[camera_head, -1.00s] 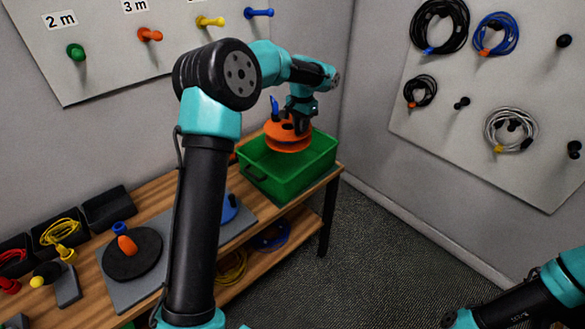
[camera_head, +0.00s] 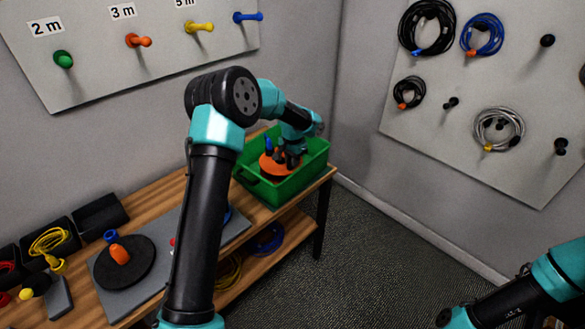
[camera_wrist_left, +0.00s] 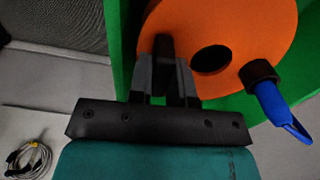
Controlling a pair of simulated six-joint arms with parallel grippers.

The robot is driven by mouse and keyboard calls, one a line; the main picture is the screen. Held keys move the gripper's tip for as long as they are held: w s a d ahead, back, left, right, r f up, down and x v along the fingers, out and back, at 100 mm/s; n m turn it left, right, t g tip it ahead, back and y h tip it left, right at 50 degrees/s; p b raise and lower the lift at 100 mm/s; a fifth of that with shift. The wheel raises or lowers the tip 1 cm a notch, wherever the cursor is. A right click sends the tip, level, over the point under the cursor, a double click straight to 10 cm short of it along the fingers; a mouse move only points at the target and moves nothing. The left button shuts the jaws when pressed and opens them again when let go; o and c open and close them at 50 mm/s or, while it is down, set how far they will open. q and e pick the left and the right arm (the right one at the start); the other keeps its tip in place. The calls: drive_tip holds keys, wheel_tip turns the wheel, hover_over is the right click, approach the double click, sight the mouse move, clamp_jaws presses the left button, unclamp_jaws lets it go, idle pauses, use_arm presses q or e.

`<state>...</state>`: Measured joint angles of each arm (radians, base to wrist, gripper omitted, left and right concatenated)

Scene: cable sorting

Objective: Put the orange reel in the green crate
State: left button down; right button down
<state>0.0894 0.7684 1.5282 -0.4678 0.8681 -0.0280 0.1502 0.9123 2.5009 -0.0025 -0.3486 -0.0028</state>
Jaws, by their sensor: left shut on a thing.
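The orange reel (camera_head: 270,168) is down inside the green crate (camera_head: 290,191) at the far end of the bench. My left gripper (camera_head: 290,158) reaches into the crate from above and is shut on the reel. In the left wrist view the gripper (camera_wrist_left: 168,62) pinches the orange reel (camera_wrist_left: 265,35) beside its dark centre hole. A blue plug with a black collar (camera_wrist_left: 277,100) sits at the reel's edge. Green crate wall (camera_wrist_left: 120,45) shows next to the reel. I cannot tell whether the reel touches the crate floor. My right gripper is out of view.
On the wooden bench are a grey mat (camera_head: 115,298), a black disc (camera_head: 125,262) with an orange and blue plug, and black bins (camera_head: 100,212). Pegs line the left wall board; coiled cables (camera_head: 427,27) hang on the right one.

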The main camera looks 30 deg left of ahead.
use_arm(q)
drive_tip(key=shift+f, duration=2)
drive_tip(key=c, duration=1.3)
unclamp_jaws()
drive_tip(key=shift+c, duration=0.2)
wheel_tip(320, 180, up, 12)
drive_tip(key=shift+r, duration=0.1)
